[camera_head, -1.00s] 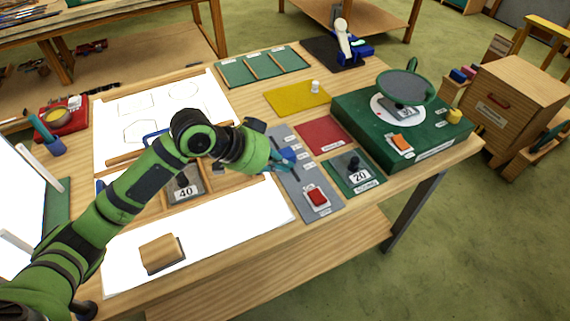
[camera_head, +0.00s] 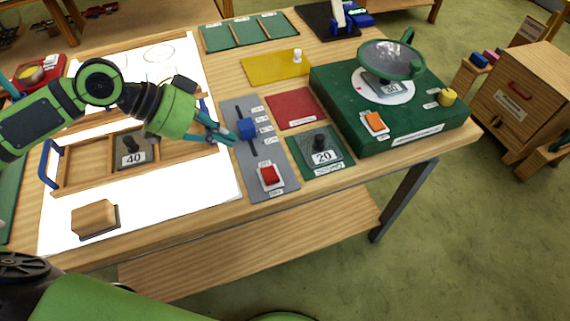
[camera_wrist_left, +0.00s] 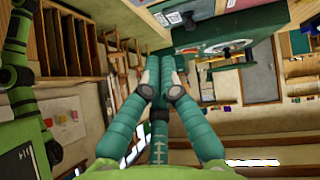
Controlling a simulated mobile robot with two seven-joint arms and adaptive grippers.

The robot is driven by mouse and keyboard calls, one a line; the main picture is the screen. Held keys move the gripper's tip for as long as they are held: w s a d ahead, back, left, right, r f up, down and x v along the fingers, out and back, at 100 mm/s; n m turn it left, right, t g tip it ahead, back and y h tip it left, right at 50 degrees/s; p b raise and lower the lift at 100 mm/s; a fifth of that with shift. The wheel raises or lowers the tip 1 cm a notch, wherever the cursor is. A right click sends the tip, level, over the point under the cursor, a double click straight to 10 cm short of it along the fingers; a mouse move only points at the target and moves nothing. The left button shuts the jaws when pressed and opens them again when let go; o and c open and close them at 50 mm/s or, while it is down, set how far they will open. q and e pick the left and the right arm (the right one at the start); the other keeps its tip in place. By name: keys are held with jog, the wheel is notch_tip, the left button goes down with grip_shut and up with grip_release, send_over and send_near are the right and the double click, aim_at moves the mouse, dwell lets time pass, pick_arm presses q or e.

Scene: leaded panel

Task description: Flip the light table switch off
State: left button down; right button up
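The light table (camera_head: 190,205) is a white panel that looks lit. Along its right side lies a grey control strip (camera_head: 256,160) with a blue slider knob (camera_head: 247,128) and a red rocker switch (camera_head: 270,175) near its front end. I cannot tell which way the rocker is tipped. My left gripper (camera_head: 232,140) is just left of the blue knob, behind and left of the red switch, and holds nothing. Its teal fingers also show in the wrist view (camera_wrist_left: 160,65), where the tips look together. My right gripper is not in view.
A wooden tray (camera_head: 85,178) with a "40" weight (camera_head: 130,150) and a wooden block (camera_head: 95,217) are on the light table. Right of the strip are a red mat (camera_head: 295,107), a "20" weight (camera_head: 320,150) and a green base (camera_head: 330,85) with an orange switch (camera_head: 375,122).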

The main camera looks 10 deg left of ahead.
pick_arm(q)
jog(key=p, duration=0.3)
send_over(266, 176)
jog(key=f, duration=0.6)
jog(key=shift+w+a+f, duration=0.25)
jog(key=shift+w+f, duration=0.05)
jog(key=shift+w, duration=0.1)
jog(key=f, duration=0.2)
jog(key=f+p, duration=0.1)
jog(key=shift+s+d+f, duration=0.15)
jog(key=shift+s+f, duration=0.05)
jog(key=shift+s, duration=0.05)
jog(key=shift+s+f, duration=0.1)
jog(key=shift+f, duration=0.35)
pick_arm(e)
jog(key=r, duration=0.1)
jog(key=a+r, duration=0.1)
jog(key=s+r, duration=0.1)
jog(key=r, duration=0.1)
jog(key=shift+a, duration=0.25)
